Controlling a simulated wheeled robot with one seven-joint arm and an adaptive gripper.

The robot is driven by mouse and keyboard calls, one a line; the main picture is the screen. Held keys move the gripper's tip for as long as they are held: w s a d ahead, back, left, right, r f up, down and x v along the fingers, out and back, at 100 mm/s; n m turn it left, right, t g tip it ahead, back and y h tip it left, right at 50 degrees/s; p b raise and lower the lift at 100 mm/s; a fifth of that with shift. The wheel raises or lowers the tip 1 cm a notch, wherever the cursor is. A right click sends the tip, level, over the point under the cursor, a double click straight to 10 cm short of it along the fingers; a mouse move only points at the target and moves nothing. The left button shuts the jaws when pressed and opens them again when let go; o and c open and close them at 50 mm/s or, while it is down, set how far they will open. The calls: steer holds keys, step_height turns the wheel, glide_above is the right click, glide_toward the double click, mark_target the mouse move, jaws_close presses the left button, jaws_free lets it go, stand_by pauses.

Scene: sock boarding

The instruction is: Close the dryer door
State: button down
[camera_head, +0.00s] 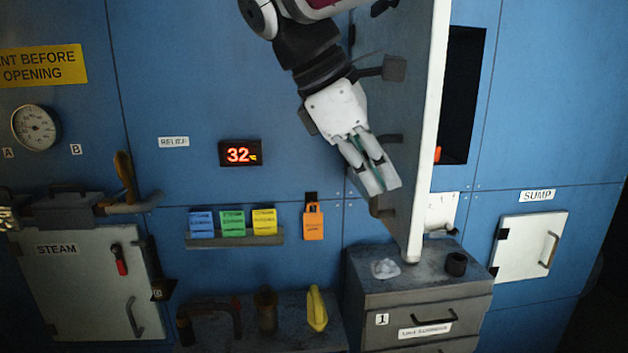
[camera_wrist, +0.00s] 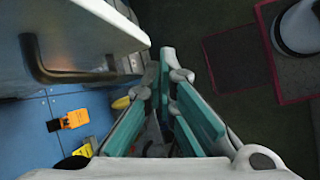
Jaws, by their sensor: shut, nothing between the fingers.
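The dryer door (camera_head: 433,110) stands open, seen nearly edge-on, with a pale edge and a grey face turned left. The dark dryer opening (camera_head: 462,95) shows to its right. My gripper (camera_head: 383,186) is shut and empty, pointing down in front of the door's left face. It overlaps the door in the head view, so I cannot tell whether they touch. In the wrist view the door is a pale panel (camera_wrist: 75,25) at upper left with a dark bar handle (camera_wrist: 75,75). My gripper (camera_wrist: 168,58) is right of the handle, apart from it.
A grey drawer cabinet (camera_head: 430,290) with a black cup (camera_head: 456,264) and crumpled pale item (camera_head: 385,268) stands below the door. A ledge with a yellow object (camera_head: 317,309) is to its left. An orange tag (camera_head: 313,220) hangs on the blue wall.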

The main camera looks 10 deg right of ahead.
steer(key=w+a+r+n+h, duration=0.3)
steer(key=w+a+n, duration=0.15)
steer(key=a, duration=0.25)
steer(key=b, duration=0.1)
glide_toward(411, 206)
step_height(411, 206, down, 3)
steer(key=d, duration=0.2)
steer(key=shift+w+d+f+m+g, duration=0.1)
steer(key=shift+d+m+g, duration=0.1)
steer(key=shift+d, duration=0.2)
steer(key=shift+w+d+f+m+g, duration=0.1)
steer(key=shift+w+d+g, duration=0.1)
steer(key=shift+d, duration=0.15)
steer(key=shift+d, duration=0.1)
